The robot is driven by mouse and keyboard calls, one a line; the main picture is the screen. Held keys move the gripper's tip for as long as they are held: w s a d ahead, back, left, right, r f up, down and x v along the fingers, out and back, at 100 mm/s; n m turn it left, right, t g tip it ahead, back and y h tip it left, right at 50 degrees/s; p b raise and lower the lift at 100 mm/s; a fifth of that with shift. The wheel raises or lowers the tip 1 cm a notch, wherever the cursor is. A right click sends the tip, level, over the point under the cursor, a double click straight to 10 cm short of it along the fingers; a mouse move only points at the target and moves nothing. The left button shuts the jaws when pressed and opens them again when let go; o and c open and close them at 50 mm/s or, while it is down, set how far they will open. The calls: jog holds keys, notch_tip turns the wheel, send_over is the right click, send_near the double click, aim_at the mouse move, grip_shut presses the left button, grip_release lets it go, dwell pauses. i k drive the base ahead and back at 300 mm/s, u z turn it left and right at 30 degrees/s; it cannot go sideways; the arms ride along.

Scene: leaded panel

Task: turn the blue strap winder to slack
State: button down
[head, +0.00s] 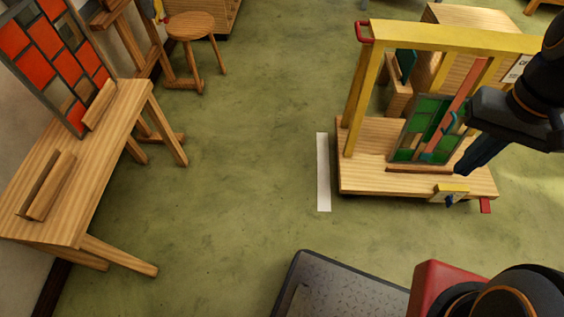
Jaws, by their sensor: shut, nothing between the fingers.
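A small blue piece (449,202), which looks like the blue strap winder, sits at a yellow bracket (451,188) on the front edge of the wooden cart (370,178). Its handle angle is too small to tell. A green leaded panel (408,134) stands upright on the cart, with a salmon strap (458,92) running slantwise across it. My gripper (461,171) reaches in from the right, pointing down and left. It is shut and empty, just above the bracket in the picture and in front of the panel's lower right. Whether it touches anything cannot be told.
A yellow frame (440,37) rises over the cart. Red pieces sit at its top left (364,33) and the front right corner (485,205). A white floor strip (323,172) lies left of the cart. A bench (95,150) with a red panel (45,55) stands left; floor between is clear.

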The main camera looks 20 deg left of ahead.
aim_at(449, 202)
jog(key=u, duration=0.35)
jog(key=i, duration=0.85)
jog(key=u, duration=0.3)
jog(key=k, duration=0.5)
jog(key=z, duration=1.75)
jog(key=i, duration=0.3)
jog(key=z, duration=0.35)
